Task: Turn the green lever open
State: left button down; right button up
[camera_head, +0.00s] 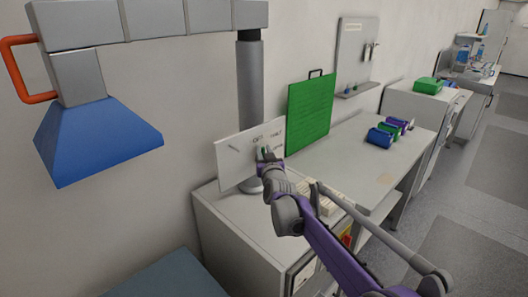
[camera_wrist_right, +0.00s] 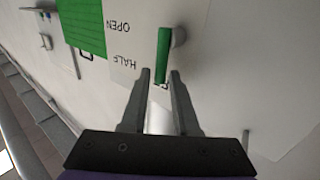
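The green lever (camera_wrist_right: 163,55) sits on a grey round pivot on a white panel (camera_head: 235,155), which has OPEN and HALF printed on it. In the right wrist view the lettering is upside down and the lever's free end points toward my right gripper (camera_wrist_right: 160,75). The gripper is open, with one fingertip on each side of the lever's end. A gap shows on the left; whether the right finger touches cannot be told. In the head view my right gripper (camera_head: 267,156) is at the panel and mostly hides the lever. My left gripper is not in view.
The panel stands by a dark grey post (camera_head: 250,85) above a white cabinet (camera_head: 225,225). A blue hood (camera_head: 95,140) hangs at left. A green board (camera_head: 310,112) stands behind, and blue, green and purple items (camera_head: 380,137) lie on the bench to the right.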

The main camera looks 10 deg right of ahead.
grip_shut()
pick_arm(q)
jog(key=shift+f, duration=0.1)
